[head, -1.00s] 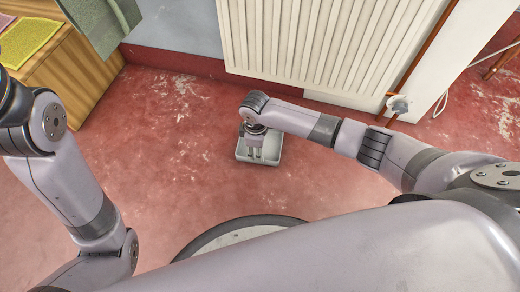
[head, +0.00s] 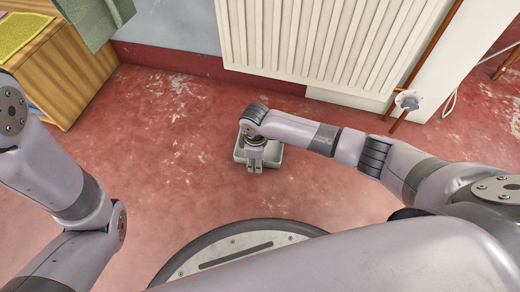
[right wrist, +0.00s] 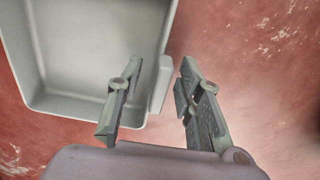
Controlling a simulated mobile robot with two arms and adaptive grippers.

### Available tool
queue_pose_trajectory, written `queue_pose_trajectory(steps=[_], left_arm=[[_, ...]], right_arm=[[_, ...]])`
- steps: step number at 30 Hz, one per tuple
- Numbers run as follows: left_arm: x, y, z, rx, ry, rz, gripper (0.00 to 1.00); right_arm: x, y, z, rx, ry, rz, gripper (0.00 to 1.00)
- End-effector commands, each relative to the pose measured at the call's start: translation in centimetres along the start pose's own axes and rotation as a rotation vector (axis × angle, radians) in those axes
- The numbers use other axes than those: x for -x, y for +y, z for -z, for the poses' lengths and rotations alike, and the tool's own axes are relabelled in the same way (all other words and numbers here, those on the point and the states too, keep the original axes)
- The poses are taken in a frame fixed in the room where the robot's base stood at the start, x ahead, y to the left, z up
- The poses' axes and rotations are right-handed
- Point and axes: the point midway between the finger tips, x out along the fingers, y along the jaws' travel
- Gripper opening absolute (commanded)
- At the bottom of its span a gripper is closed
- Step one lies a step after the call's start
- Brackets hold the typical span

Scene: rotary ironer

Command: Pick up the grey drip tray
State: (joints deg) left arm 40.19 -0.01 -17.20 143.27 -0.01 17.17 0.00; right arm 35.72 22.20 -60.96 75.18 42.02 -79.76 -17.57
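The grey drip tray (head: 273,158) is a shallow, open, empty box on the red floor, partly covered by my right arm in the head view. My right gripper (head: 254,169) points down at the tray's near edge. In the right wrist view the tray (right wrist: 85,55) fills the upper left. There my right gripper (right wrist: 158,103) is open, its fingers apart. The left finger overlaps the tray's inside and the right one is over the floor. The tray's side wall, with a small lip, shows in the gap. Contact cannot be told. My left gripper is out of view.
A white ribbed radiator (head: 335,40) and a pipe with a valve (head: 407,100) stand behind the tray. A wooden cabinet (head: 75,65) is at the upper left. The red floor (head: 170,150) around the tray is clear.

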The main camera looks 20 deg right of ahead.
Motion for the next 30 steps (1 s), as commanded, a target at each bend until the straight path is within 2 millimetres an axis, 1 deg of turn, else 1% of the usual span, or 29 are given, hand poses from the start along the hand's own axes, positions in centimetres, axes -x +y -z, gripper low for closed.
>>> queue_pose_trajectory(steps=[6,21,30], left_arm=[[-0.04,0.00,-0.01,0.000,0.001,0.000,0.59],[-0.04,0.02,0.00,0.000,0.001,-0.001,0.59],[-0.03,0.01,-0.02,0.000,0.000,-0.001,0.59]], right_arm=[[0.05,0.03,-0.01,0.000,0.000,-0.001,0.33],[0.03,0.03,-0.02,0.000,0.000,0.000,0.00],[0.02,0.02,-0.02,0.000,0.000,0.000,0.00]])
